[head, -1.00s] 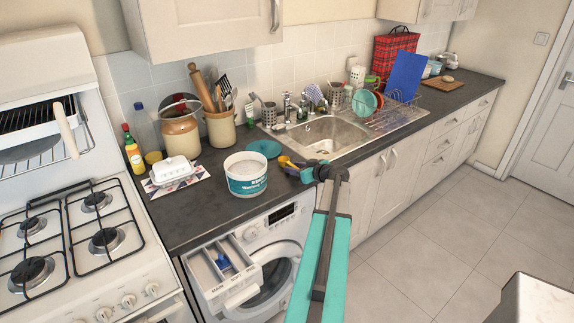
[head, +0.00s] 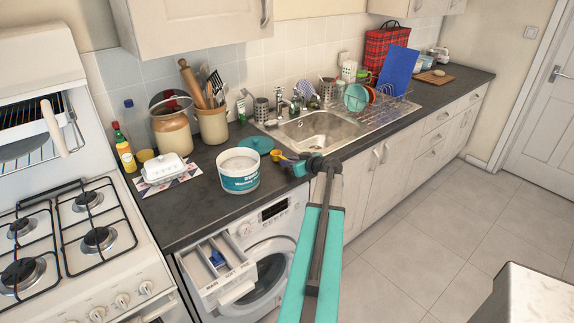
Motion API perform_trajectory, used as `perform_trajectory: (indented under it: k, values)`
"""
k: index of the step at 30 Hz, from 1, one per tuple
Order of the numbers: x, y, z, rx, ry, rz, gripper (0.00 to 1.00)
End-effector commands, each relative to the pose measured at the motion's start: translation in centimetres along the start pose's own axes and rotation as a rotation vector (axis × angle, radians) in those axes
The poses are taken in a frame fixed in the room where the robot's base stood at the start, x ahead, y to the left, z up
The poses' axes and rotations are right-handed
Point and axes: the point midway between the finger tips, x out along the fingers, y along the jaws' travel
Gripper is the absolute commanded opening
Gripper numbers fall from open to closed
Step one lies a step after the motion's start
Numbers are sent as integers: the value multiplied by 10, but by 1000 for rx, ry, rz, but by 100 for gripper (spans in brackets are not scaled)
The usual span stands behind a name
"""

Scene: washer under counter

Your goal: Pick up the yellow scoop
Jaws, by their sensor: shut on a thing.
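The yellow scoop (head: 277,155) shows in the head view just right of the white and teal tub, at the counter's front part. My gripper (head: 289,161) reaches in from the right and is shut on the scoop. The yellow bowl end sticks out to the left of the fingers, while the gripped part is mostly hidden by them. I cannot tell whether the scoop touches the counter.
The white tub (head: 239,182) of powder stands close left of the scoop. A teal lid (head: 256,144) lies behind it. The sink (head: 318,128) is behind and right. Below the counter, the washer's detergent drawer (head: 217,271) is pulled out.

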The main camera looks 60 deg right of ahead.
Motion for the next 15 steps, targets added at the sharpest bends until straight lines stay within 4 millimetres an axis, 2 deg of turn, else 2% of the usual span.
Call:
perform_trajectory:
  k: [9,15]
  values:
    - [-11,1,-23,-2,1,3,0]
    - [-37,-10,-13,-1,0,4,0]
